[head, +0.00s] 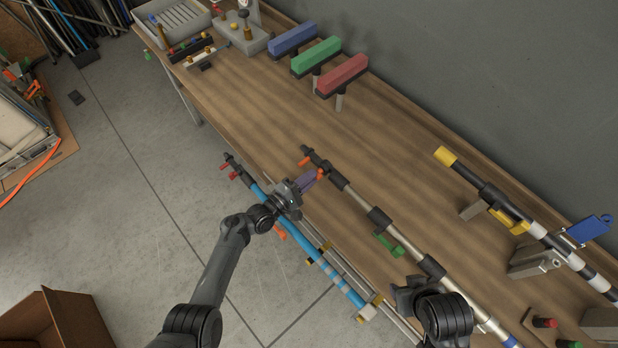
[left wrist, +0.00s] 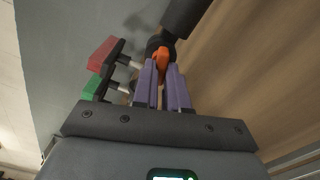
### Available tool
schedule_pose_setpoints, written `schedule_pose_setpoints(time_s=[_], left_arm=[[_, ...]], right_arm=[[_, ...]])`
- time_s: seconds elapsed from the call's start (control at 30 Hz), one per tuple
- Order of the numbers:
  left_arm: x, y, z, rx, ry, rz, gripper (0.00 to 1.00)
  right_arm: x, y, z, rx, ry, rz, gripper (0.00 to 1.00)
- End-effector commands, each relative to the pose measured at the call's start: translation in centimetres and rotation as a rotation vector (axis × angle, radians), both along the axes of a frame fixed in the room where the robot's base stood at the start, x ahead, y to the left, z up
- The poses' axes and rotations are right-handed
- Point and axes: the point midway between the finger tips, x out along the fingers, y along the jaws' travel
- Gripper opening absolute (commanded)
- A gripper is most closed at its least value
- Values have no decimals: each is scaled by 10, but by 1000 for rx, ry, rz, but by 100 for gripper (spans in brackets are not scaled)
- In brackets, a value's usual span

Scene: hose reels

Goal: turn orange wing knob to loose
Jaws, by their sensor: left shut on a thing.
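The orange wing knob (head: 320,174) sits by a dark collar on a silver pole (head: 361,202) with black fittings. My left gripper (head: 308,181) has purple fingers and is shut on this knob. In the left wrist view the orange knob (left wrist: 160,61) shows between the tips of the two purple fingers (left wrist: 163,80), against a dark fitting. The fingers hide part of the knob, so its exact angle is hard to tell. My right gripper (head: 408,291) is dark and hangs over the lower part of the silver pole; its fingers cannot be made out.
A blue pole (head: 300,248) lies along the table's front edge, left of the silver pole. A green lever (head: 389,244) is on the silver pole. A black-and-white pole (head: 545,236) with a yellow end lies at right. Blue, green and red blocks (head: 342,75) stand at the back. The middle is clear.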

Motion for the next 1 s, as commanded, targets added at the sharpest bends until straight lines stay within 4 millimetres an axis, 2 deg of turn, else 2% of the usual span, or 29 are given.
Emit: schedule_pose_setpoints(time_s=[0.1,0.13,0.27,0.67,1.0], left_arm=[[0,0,0,0,-2,-1,0],[0,0,0,0,-2,-1,17],[0,0,0,0,-2,-1,37],[-4,4,0,2,0,1,38],[-39,40,1,2,1,1,38]], right_arm=[[0,0,0,0,0,0,43],[0,0,0,0,0,0,43],[0,0,0,1,0,-1,43],[0,2,2,9,0,-6,43],[0,2,14,9,0,-6,43]])
